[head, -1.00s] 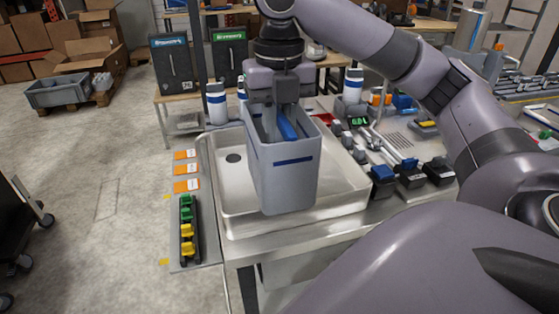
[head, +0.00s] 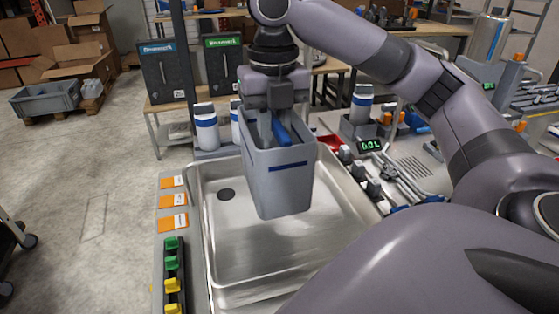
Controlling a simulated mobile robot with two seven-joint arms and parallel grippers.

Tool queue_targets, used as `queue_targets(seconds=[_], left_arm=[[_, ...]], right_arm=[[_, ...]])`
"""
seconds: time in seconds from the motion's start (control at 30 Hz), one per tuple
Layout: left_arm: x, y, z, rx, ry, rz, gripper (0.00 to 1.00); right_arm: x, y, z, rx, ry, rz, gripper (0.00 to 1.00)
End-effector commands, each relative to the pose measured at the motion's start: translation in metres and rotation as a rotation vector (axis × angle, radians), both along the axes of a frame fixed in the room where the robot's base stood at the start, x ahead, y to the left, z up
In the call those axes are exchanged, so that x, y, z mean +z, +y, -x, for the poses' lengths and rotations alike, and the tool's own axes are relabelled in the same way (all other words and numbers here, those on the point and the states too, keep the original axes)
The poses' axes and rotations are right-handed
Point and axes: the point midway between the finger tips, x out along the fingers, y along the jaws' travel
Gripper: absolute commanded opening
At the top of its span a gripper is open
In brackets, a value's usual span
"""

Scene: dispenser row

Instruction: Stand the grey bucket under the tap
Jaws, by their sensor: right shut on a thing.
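The grey bucket (head: 282,185) is an open, roughly rectangular container with a dark blue stripe and a blue piece inside its top. It hangs roughly upright over the steel sink basin (head: 235,255), toward its back. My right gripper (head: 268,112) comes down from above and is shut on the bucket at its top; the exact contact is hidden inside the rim. I cannot tell the gap between the bucket and the basin floor. I cannot make out a tap; the arm and bucket cover part of the area behind. My left gripper is out of view.
White-and-blue bottles (head: 205,128) stand behind the basin. A dark post (head: 184,70) rises at the back left. Orange-white cards (head: 172,201) and green and yellow clips (head: 172,265) line the left edge. A digital display (head: 370,145) is at right. The basin's front is empty.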

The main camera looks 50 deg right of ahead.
Motion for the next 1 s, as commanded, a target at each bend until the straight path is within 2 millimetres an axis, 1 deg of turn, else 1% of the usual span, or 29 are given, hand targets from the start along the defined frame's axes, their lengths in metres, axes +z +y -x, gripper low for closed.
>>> queue_targets(seconds=[0.03, 0.07, 0.2, 0.37, 0.5, 0.6, 1.0], left_arm=[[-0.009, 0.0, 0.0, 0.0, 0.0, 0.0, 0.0], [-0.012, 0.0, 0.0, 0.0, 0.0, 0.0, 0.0], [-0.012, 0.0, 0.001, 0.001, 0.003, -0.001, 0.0], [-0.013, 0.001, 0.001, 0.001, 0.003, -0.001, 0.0], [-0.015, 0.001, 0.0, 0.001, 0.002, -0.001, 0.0], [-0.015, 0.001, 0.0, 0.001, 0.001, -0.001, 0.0], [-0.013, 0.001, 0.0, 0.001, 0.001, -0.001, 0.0]], right_arm=[[-0.016, 0.0, 0.001, 0.0, 0.004, 0.0, 0.0], [-0.022, 0.0, 0.001, 0.0, 0.004, 0.001, 0.0], [-0.043, -0.001, 0.001, -0.002, 0.002, 0.002, 0.0], [-0.057, 0.0, 0.001, 0.0, 0.001, 0.002, 0.0], [-0.078, -0.001, 0.001, -0.001, 0.004, 0.003, 0.0], [-0.088, 0.0, 0.001, 0.0, 0.002, 0.002, 0.0], [-0.093, 0.0, 0.001, 0.0, 0.001, 0.0, 0.0]])
